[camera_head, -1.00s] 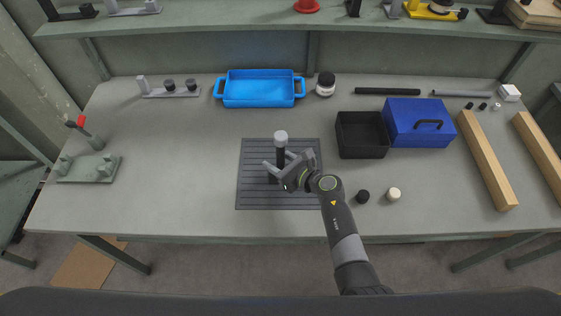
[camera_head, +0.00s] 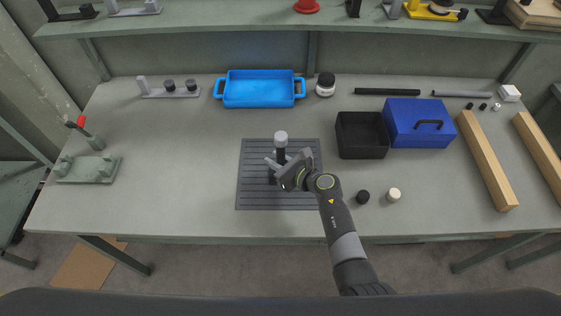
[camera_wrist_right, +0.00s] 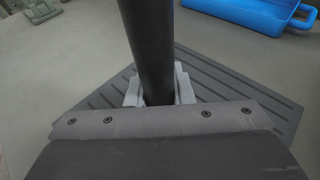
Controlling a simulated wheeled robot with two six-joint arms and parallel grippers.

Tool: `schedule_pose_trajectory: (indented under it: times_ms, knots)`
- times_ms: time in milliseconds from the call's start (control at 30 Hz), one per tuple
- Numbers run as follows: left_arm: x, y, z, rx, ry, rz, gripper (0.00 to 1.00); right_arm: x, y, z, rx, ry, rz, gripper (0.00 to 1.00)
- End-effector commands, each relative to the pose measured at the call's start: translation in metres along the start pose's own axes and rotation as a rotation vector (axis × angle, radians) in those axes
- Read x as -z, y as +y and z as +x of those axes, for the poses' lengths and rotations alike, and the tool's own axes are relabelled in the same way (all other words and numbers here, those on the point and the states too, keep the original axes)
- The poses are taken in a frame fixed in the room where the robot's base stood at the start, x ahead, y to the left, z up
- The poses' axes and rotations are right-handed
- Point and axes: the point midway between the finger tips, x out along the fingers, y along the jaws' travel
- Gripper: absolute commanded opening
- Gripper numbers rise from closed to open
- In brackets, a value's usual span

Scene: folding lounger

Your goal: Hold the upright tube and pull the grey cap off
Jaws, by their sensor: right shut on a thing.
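The upright black tube (camera_head: 281,156) stands on the dark ribbed mat (camera_head: 253,195) in the middle of the bench. The grey cap (camera_head: 281,138) sits on its top end. My right gripper (camera_head: 279,168) is shut on the tube below the cap. In the right wrist view the tube (camera_wrist_right: 152,50) rises between the light grey fingers of the right gripper (camera_wrist_right: 158,92); the cap is outside that view. The tube's lower end is partly hidden by my gripper. My left gripper is not in view.
A blue tray (camera_head: 259,90) lies behind the mat. A black bin (camera_head: 361,137) and a blue toolbox (camera_head: 420,124) stand to the right. A black cap (camera_head: 362,197) and a cream one (camera_head: 393,195) lie near the front.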

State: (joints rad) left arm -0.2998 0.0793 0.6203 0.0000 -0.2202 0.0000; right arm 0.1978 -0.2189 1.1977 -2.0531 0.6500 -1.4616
Motion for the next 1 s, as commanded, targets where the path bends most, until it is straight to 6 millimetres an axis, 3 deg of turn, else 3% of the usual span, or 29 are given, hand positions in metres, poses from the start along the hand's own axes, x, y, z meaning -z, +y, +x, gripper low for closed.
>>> schedule_pose_trajectory:
  times_ms: [333, 367, 533, 833, 1000]
  knots:
    - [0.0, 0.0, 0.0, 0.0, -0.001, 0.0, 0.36, 0.0, 0.0, 0.0, 0.0, 0.0, 0.0, 0.0]
    - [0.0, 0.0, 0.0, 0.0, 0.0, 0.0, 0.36, 0.0, 0.0, 0.0, 0.0, 0.0, 0.0, 0.25]
    - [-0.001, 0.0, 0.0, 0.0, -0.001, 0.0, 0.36, 0.0, 0.0, 0.0, 0.0, 0.0, 0.0, 0.46]
    - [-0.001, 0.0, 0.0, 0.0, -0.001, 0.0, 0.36, 0.0, 0.0, -0.001, 0.0, 0.0, 0.0, 0.46]
    - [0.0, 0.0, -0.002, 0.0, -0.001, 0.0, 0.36, 0.0, 0.0, -0.014, 0.001, 0.0, 0.0, 0.46]
